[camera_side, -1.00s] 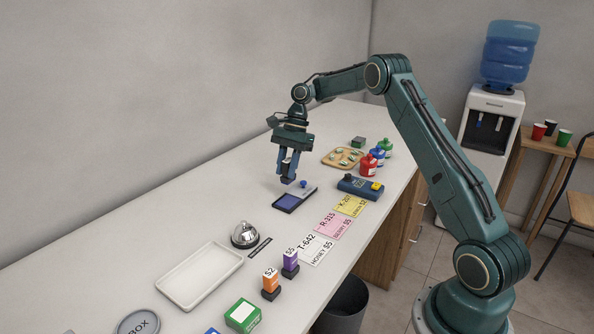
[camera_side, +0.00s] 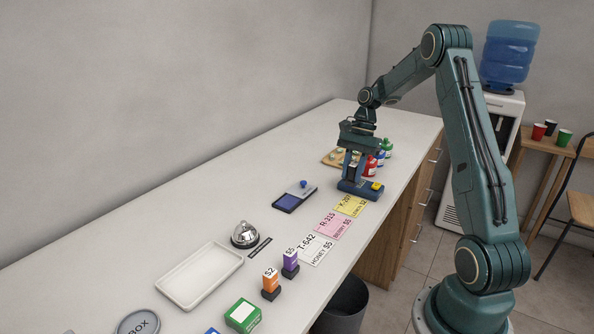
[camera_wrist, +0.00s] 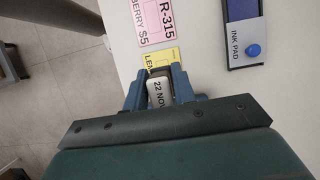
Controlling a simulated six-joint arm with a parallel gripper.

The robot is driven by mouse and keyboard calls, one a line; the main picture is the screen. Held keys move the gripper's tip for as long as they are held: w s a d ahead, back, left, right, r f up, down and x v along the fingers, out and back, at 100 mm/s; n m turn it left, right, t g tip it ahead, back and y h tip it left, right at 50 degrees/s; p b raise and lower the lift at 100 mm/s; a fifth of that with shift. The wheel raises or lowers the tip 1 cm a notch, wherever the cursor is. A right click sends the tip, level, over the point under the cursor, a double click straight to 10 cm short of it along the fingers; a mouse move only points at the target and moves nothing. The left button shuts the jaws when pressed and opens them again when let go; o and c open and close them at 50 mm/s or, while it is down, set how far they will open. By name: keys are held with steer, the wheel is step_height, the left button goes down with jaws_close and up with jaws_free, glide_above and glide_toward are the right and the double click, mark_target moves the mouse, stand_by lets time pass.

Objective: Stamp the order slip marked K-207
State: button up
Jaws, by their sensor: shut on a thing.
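My gripper (camera_side: 354,178) is shut on a date stamp; its white label reading "22 NOV" (camera_wrist: 157,94) shows between the fingers in the wrist view. In the side view the fingers point down in front of the blue device with a yellow button (camera_side: 376,186) and hide its middle. Whether the stamp touches anything cannot be told. The yellow K-207 slip (camera_side: 349,206) lies beside the fingers; the wrist view shows part of it (camera_wrist: 163,60), partly hidden by the gripper. The dark blue ink pad (camera_side: 289,201) lies open to the left.
The pink R-315 slip (camera_side: 327,224) and white T-642 slip (camera_side: 312,249) lie nearer. Price stamps, orange (camera_side: 271,280) and purple (camera_side: 290,260), a bell (camera_side: 244,236) and an empty white tray (camera_side: 199,274) stand nearer still. Bottles (camera_side: 384,150) stand close behind my gripper.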

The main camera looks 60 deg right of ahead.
steer(key=shift+s, duration=0.2)
steer(key=shift+f, duration=0.2)
glide_above(350, 206)
steer(key=shift+f, duration=2.8)
steer(key=shift+f, duration=0.55)
steer(key=shift+r, duration=3.55)
steer(key=shift+a, duration=0.1)
